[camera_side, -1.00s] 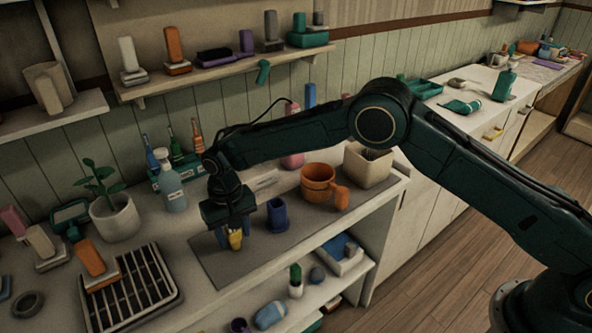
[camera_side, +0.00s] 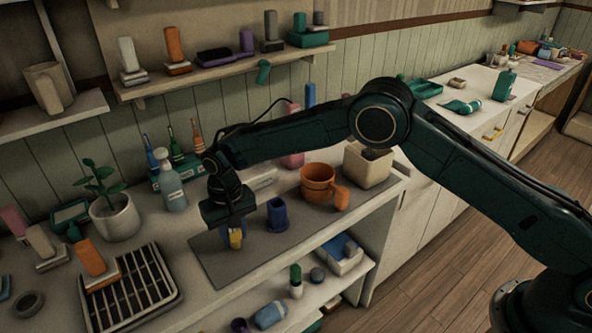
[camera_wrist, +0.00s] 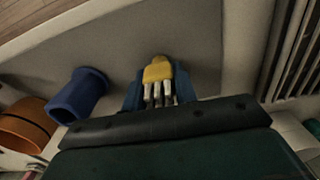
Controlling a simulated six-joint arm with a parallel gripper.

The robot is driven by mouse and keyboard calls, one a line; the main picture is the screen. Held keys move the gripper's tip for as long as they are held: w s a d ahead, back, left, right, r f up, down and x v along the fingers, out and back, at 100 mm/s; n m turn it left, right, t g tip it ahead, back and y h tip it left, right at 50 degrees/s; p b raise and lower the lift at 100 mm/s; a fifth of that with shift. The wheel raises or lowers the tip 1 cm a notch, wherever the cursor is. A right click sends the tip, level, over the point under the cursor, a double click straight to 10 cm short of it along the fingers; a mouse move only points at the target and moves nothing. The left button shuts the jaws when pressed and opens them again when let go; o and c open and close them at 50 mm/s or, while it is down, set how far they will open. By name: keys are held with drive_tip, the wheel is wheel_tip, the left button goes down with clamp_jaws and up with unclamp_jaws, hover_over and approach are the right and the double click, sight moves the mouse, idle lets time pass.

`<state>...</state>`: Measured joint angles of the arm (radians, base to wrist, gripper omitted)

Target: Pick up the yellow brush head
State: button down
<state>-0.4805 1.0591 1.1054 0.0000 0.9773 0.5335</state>
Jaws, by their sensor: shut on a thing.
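The yellow brush head (camera_side: 236,240) hangs below my gripper (camera_side: 233,232) above the grey mat (camera_side: 215,268) on the counter. In the wrist view the yellow brush head (camera_wrist: 157,73) shows its yellow body and pale bristle tufts between the blue fingers of my gripper (camera_wrist: 158,88). My gripper is shut on it. A blue cup-like holder (camera_side: 277,216) stands upright on the mat just right of my gripper, apart from it. It also shows in the wrist view (camera_wrist: 80,96).
An orange mug (camera_side: 317,180) and a beige box (camera_side: 368,165) stand right of the holder. A spray bottle (camera_side: 171,185) stands behind left, and a black-slatted rack (camera_side: 128,290) lies left. The mat's front part is clear.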

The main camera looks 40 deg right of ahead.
drive_tip(key=shift+r, duration=1.05)
idle(0.4)
drive_tip(key=shift+r, duration=2.4)
